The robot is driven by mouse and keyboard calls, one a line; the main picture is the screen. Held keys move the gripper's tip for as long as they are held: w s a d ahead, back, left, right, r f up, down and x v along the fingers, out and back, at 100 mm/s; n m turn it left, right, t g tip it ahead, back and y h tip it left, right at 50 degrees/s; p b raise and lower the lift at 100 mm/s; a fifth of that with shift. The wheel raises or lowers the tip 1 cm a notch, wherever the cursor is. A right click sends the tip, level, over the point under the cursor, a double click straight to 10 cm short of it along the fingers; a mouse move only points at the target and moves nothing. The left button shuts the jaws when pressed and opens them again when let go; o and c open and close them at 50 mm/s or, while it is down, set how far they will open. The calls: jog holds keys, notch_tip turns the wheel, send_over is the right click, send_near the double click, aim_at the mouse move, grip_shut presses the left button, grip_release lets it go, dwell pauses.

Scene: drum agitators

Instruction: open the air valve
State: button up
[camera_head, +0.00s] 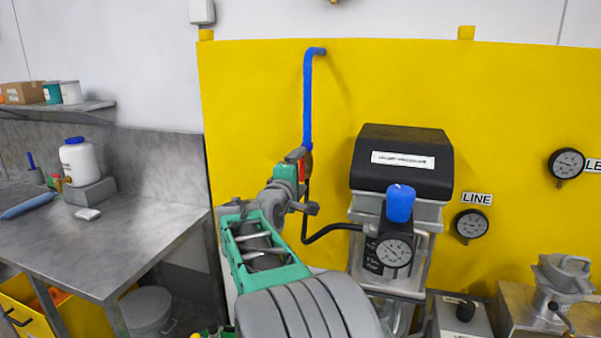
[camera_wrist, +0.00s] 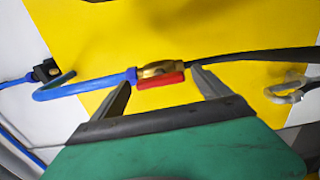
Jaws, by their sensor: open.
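The air valve shows in the wrist view as a small brass body (camera_wrist: 156,69) with a red lever (camera_wrist: 161,80) lying along it. It sits between a blue hose (camera_wrist: 85,86) and a black hose (camera_wrist: 250,56). My gripper (camera_wrist: 163,79) is open, with one finger on each side of the red lever; I cannot tell whether either touches it. In the head view my gripper (camera_head: 297,158) is at the lower end of the blue hose (camera_head: 308,100) and hides most of the valve. A bit of red (camera_head: 301,172) shows beside the fingers.
The yellow panel (camera_head: 255,100) stands close behind the valve. To the right are a black-topped unit (camera_head: 402,158), a regulator with a blue knob (camera_head: 400,203) and a gauge (camera_head: 394,252), and the LINE gauge (camera_head: 470,225). A metal bench (camera_head: 130,215) stands at the left.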

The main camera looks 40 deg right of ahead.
jog(key=b+v, duration=0.2)
jog(key=v, duration=0.5)
jog(key=shift+s+a, duration=0.15)
jog(key=shift+a, duration=0.15)
